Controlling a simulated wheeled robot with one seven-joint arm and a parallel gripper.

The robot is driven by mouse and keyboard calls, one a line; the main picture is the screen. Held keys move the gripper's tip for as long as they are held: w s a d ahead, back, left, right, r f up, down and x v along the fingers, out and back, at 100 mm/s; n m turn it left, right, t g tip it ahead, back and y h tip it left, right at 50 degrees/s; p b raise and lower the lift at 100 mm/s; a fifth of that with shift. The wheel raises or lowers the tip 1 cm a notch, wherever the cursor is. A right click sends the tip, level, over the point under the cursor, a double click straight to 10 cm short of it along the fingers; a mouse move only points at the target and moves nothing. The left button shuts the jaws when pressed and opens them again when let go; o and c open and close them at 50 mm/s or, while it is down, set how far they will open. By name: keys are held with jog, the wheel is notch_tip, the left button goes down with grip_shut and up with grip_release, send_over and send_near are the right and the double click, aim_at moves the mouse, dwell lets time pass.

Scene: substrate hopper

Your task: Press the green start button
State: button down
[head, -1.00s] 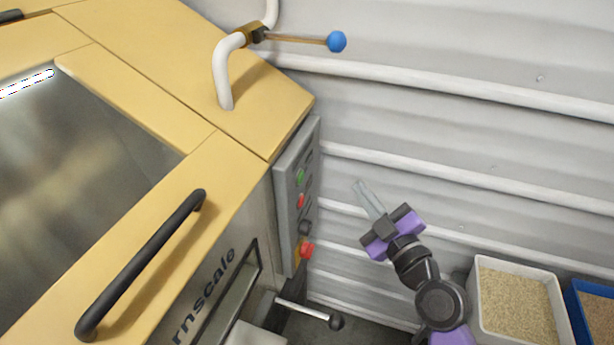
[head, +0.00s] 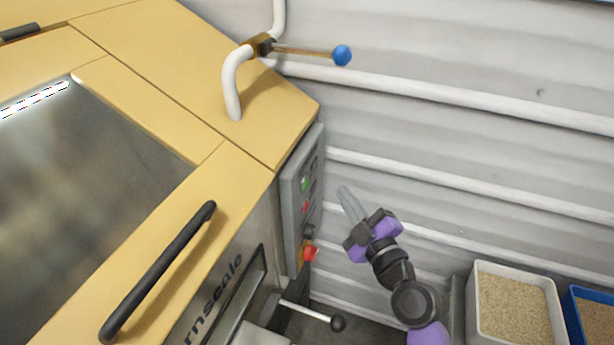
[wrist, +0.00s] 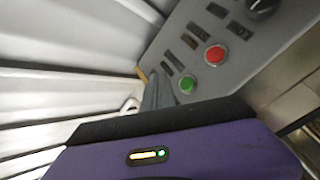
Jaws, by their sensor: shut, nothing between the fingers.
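The green start button (head: 305,184) is the upper round button on the grey control panel (head: 291,208) on the side of the yellow machine. It also shows in the wrist view (wrist: 187,84), close to the fingertips. My gripper (head: 344,192) is shut and empty, to the right of the panel in the head view and apart from it. In the wrist view my gripper (wrist: 153,80) points toward the panel, its fingers just left of the green button. The picture does not show contact.
A red button (head: 305,207), a dark knob (head: 307,231) and a red emergency stop (head: 310,254) sit below the green button. A black-knobbed lever (head: 337,323) sticks out below the panel. A ribbed grey wall stands behind. Tubs of grain (head: 473,310) stand at the lower right.

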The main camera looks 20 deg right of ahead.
aim_at(306, 185)
jog(key=shift+w+a+p, duration=0.45)
jog(key=shift+w+a, duration=0.35)
jog(key=shift+a, duration=0.25)
jog(key=shift+w+a+p, duration=0.4)
jog(key=shift+w+a, duration=0.35)
jog(key=shift+a, duration=0.3)
jog(key=shift+a, duration=0.1)
dwell(0.5)
jog(key=shift+w+a, duration=0.2)
